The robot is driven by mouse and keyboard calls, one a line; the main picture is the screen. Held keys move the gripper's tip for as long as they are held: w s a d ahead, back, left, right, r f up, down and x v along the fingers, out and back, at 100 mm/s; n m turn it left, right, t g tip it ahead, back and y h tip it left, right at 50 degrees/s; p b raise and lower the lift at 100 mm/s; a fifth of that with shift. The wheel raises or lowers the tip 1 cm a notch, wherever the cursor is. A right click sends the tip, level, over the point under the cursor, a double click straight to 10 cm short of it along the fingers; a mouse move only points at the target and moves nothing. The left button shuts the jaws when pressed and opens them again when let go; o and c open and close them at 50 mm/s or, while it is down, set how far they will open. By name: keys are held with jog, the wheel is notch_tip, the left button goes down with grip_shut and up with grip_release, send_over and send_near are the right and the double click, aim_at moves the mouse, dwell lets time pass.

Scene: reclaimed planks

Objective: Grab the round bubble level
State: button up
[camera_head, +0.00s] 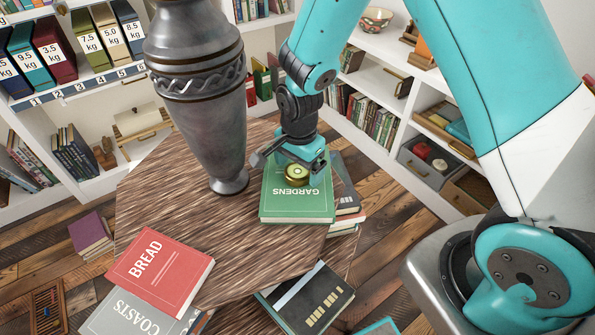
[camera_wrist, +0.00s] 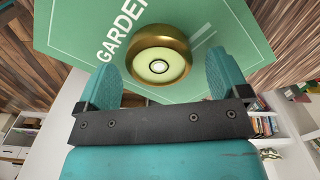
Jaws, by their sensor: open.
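The round bubble level (camera_head: 299,173) is a brass disc with a pale green face and a dark ring at its centre. It rests on the green book titled GARDENS (camera_head: 297,207) on the wooden table. In the wrist view the level (camera_wrist: 158,62) lies just beyond and between the two teal fingers. My gripper (camera_head: 291,163) is over the book, close to the level, with its fingers apart. In the wrist view my gripper (camera_wrist: 164,82) is open and empty. I cannot tell whether a finger touches the level.
A tall grey metal vase (camera_head: 203,95) stands on the table (camera_head: 160,200) just left of my gripper. A red BREAD book (camera_head: 161,271) lies at the front left edge. A black book (camera_head: 312,298) lies at the front. Shelves (camera_head: 385,85) stand behind.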

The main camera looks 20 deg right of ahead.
jog(key=shift+f, duration=0.4)
jog(key=c, duration=1)
jog(key=shift+r, duration=0.1)
jog(key=shift+c, duration=0.2)
